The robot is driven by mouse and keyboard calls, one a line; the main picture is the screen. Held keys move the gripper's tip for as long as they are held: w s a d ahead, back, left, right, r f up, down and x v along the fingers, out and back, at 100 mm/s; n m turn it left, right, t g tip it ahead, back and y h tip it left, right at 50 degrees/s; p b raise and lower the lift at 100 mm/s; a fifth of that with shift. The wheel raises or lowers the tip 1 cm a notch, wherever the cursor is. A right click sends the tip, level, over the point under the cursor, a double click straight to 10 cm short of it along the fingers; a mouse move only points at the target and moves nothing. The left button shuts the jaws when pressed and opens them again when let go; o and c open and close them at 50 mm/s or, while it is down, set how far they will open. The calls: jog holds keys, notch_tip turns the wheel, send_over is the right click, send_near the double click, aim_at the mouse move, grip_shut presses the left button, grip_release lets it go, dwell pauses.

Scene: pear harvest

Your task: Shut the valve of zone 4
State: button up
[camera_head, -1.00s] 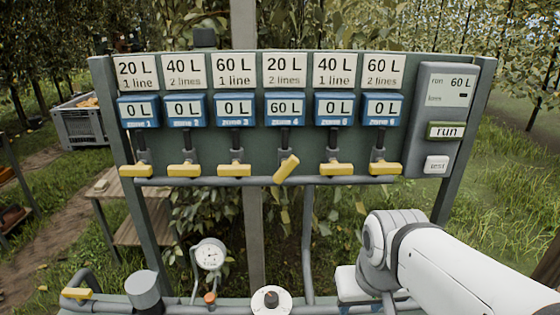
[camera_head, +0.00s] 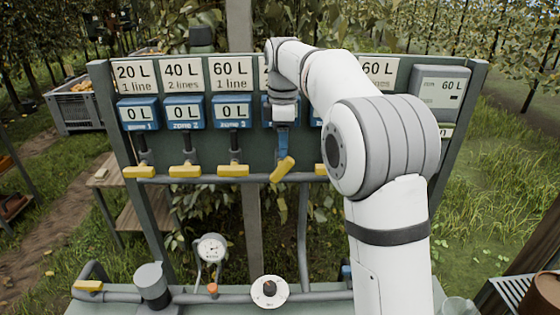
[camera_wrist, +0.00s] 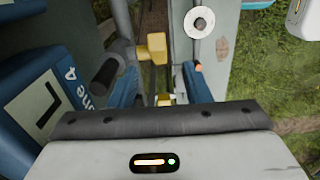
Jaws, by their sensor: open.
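The zone 4 valve has a yellow handle (camera_head: 283,169) that sits slanted on the pipe below the board, while the visible handles of zones 1 to 3 lie level. My gripper (camera_head: 282,148) points down just above this handle and hides most of the zone 4 meter and stem. In the wrist view the blue meter marked zone 4 (camera_wrist: 48,98) is at the left. My gripper's blue fingers (camera_wrist: 163,76) stand apart there, with yellow parts showing between them. I cannot tell whether a finger touches the handle.
Level yellow handles of zone 1 (camera_head: 139,172), zone 2 (camera_head: 185,171) and zone 3 (camera_head: 232,170) are to the left. My arm covers zones 5 and 6. The grey run panel (camera_head: 443,92) is at the right.

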aim_at(282, 164)
jog(key=shift+w+a+f, duration=0.1)
jog(key=shift+w+f, duration=0.05)
jog(key=shift+f, duration=0.05)
notch_tip(282, 164, down, 7)
jog(key=shift+f+p, duration=0.15)
jog(key=shift+p, duration=0.15)
grip_shut()
dwell(0.4)
